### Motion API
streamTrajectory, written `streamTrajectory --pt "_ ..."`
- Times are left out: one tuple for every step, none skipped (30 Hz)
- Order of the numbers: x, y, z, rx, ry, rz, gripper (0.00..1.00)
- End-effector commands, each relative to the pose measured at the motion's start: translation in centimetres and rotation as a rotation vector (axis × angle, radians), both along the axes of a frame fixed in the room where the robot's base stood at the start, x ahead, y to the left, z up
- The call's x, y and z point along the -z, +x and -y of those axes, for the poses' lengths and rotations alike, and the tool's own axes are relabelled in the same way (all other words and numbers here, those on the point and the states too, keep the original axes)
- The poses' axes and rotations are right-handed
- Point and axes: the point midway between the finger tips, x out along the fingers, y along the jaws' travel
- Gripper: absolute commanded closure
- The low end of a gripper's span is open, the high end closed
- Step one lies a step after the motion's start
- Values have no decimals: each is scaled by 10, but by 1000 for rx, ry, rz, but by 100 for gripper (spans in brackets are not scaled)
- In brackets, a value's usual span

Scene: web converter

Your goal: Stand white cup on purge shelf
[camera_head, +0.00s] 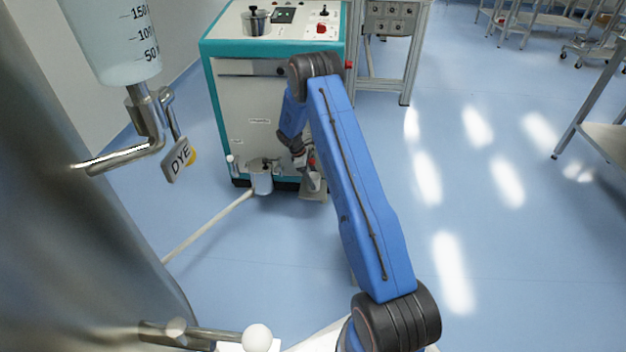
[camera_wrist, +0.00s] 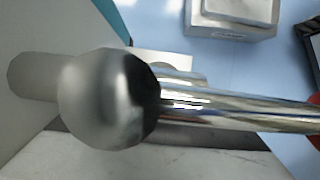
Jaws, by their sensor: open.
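I cannot pick out a white cup for certain in either view. My gripper (camera_head: 309,181) is small and partly hidden by my arm in the head view. It is open and hangs low at the front of the teal and white machine (camera_head: 232,110), just right of a small grey pot (camera_head: 261,180). In the wrist view a grey ball knob (camera_wrist: 108,97) and a shiny metal rod (camera_wrist: 235,108) fill the middle, very close to the camera. A purge shelf cannot be told for sure.
A pale box-like thing (camera_head: 314,193) stands by the gripper; a metal box (camera_wrist: 235,10) shows in the wrist view. A pale pipe (camera_head: 205,228) runs along the floor to the machine. A tank with a DYE tag (camera_head: 178,160) stands at left.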

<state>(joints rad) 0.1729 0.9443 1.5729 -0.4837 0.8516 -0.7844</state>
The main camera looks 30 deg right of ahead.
Motion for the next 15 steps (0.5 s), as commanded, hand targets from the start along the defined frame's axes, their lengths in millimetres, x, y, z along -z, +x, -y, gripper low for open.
streamTrajectory --pt "-7 2 -2 -1 -1 2 31" --pt "-11 3 -4 -1 -1 3 31" --pt "-18 5 -6 -2 -1 4 31" --pt "-23 6 -8 -2 0 4 31" --pt "-29 7 -9 -1 -1 3 31" --pt "-36 9 -12 -1 -1 3 31" --pt "-41 10 -14 -1 0 3 31" --pt "-47 12 -16 -1 -1 4 31" --pt "-55 13 -19 -1 0 3 31" --pt "-60 15 -21 -1 -1 3 31" --pt "-65 16 -23 -2 -1 4 31" --pt "-71 18 -25 -2 -1 4 31" --pt "-76 19 -26 -1 -1 3 31" --pt "-80 20 -28 -1 0 3 31" --pt "-85 21 -29 -1 0 3 31"
